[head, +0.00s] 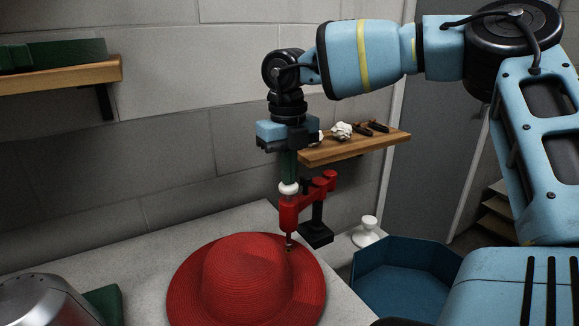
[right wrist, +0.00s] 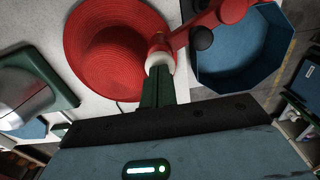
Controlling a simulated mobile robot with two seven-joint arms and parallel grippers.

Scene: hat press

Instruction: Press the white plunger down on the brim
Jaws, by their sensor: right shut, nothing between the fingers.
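The white plunger (head: 289,188) sits on top of the red press (head: 305,205), which stands at the far edge of the red hat (head: 245,275). The press's thin lower tip meets the hat's brim (head: 186,290) at the far right side; I cannot tell how firmly. My right gripper (head: 289,176) points down, shut and empty, with its green fingertips at the plunger's top. In the right wrist view the shut fingers (right wrist: 158,85) reach the white plunger (right wrist: 160,62), seemingly touching it. The fingers and gripper body hide part of the plunger. My left gripper is not in view.
A white knob-shaped piece (head: 365,231) stands right of the press. A blue bin (head: 405,283) is at the lower right. A wooden shelf (head: 355,147) with small items is behind my gripper. A silver rounded object (head: 38,302) is at the lower left.

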